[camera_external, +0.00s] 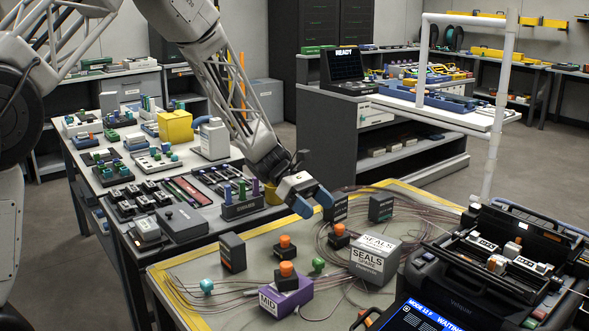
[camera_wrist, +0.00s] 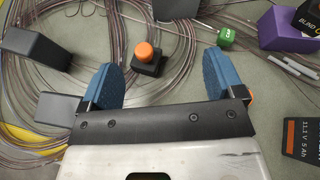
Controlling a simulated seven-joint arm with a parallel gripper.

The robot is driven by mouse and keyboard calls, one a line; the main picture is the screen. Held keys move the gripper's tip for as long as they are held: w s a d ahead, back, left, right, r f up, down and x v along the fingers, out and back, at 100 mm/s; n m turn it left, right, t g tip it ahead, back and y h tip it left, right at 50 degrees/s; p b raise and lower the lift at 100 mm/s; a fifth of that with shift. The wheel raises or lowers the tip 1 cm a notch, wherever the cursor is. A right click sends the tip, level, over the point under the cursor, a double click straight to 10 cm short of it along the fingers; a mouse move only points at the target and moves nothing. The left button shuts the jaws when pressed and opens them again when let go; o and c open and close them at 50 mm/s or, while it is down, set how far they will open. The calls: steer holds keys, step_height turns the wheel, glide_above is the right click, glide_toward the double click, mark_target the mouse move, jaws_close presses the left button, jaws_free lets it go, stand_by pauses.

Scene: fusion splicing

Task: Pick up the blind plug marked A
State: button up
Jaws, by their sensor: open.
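My gripper (camera_external: 312,203) is open and empty above the grey work mat, with its blue fingers apart in the wrist view (camera_wrist: 163,80). A black block with an orange knob (camera_wrist: 147,60) stands on the mat just beyond the gap between the fingers. In the external view, orange-knobbed black blocks stand at the back (camera_external: 338,237) and left of it (camera_external: 285,248). A purple block (camera_external: 286,299) also shows in the external view. I cannot read a mark A on anything.
A grey box labelled SEALS (camera_external: 375,262) stands mid-mat. A green cap (camera_wrist: 230,38) and loose fibre coils lie nearby. Dark boxes (camera_wrist: 36,46) stand left in the wrist view; a battery (camera_wrist: 302,140) lies right. The splicer (camera_external: 500,255) stands at the right.

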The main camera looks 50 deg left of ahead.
mark_target(340, 229)
steer(key=shift+n+t, duration=0.5)
steer(key=shift+n, duration=0.3)
steer(key=shift+w+a+f, duration=0.35)
steer(key=shift+f, duration=0.2)
steer(key=shift+w+a+f, duration=0.3)
steer(key=shift+f, duration=0.25)
steer(key=shift+w+a+f, duration=0.35)
steer(key=shift+f, duration=0.2)
steer(key=shift+d, duration=0.1)
steer(key=shift+x, duration=1.25)
steer(key=shift+d, duration=0.1)
steer(key=shift+x, duration=2.5)
steer(key=shift+r, duration=0.1)
steer(key=c, duration=1)
